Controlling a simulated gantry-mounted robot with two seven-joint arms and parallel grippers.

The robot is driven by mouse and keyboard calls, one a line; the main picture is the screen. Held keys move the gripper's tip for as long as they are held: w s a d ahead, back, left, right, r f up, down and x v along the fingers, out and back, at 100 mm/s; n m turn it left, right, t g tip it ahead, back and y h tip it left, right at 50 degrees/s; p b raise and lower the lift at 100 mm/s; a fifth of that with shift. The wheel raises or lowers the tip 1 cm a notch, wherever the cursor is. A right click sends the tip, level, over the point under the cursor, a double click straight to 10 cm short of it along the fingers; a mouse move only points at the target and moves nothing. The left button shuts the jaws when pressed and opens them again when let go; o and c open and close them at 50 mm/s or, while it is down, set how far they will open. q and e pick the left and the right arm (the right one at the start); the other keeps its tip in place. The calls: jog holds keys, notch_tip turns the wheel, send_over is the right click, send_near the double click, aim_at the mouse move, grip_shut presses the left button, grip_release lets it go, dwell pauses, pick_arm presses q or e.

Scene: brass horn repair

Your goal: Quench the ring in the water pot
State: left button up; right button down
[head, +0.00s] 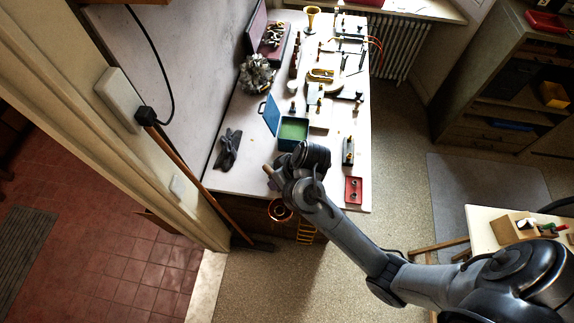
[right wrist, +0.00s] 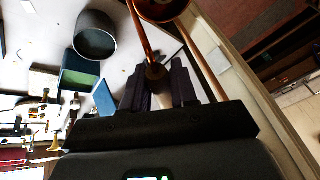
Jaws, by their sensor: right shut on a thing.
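My right gripper (head: 272,174) is over the near end of the workbench. In the right wrist view, its dark fingers (right wrist: 160,82) are shut on the tan end of a copper-coloured handle (right wrist: 146,40). A rounded copper ring (right wrist: 160,10) shows at the handle's far end, cut off by the top edge. In the head view, the copper ring (head: 280,210) is just below my gripper, by the bench's near edge. A dark round pot (right wrist: 95,36) stands on the bench in the right wrist view, left of and apart from the ring. Its contents are unclear. My left gripper is not visible.
A green-lined box (head: 293,132) with a blue lid stands beyond my gripper. A dark glove (head: 228,148) lies left and a red tray (head: 354,190) right. Several tools and brass parts cover the far bench. A broom (head: 190,170) leans at the near left corner.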

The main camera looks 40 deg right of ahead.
notch_tip(320, 180, up, 3)
jog(key=shift+f+p, duration=0.15)
jog(key=shift+p, duration=0.95)
jog(key=shift+r+p, duration=0.35)
jog(key=shift+r, duration=0.75)
jog(key=shift+a, duration=0.1)
